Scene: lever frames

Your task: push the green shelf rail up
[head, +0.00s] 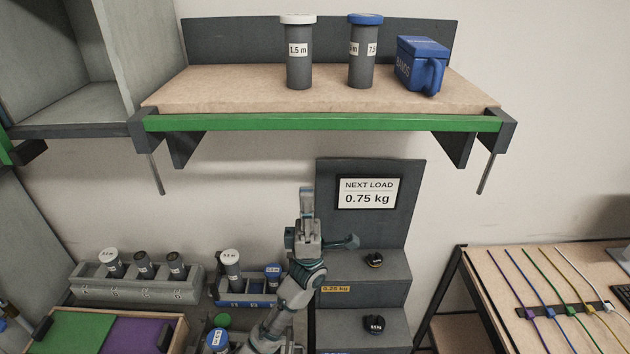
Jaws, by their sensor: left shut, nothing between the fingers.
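The green shelf rail (320,123) runs along the front edge of a wall shelf (225,90), between two dark end brackets. My left gripper (306,190) points upward below the middle of the rail, with its fingers shut and empty. In the picture a gap of bare wall shows between its fingertips and the rail, so they look apart. My right gripper does not show.
A dark stepped stand (370,240) with a "0.75 kg" sign is close right of my gripper. Canister racks (140,285) sit lower left.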

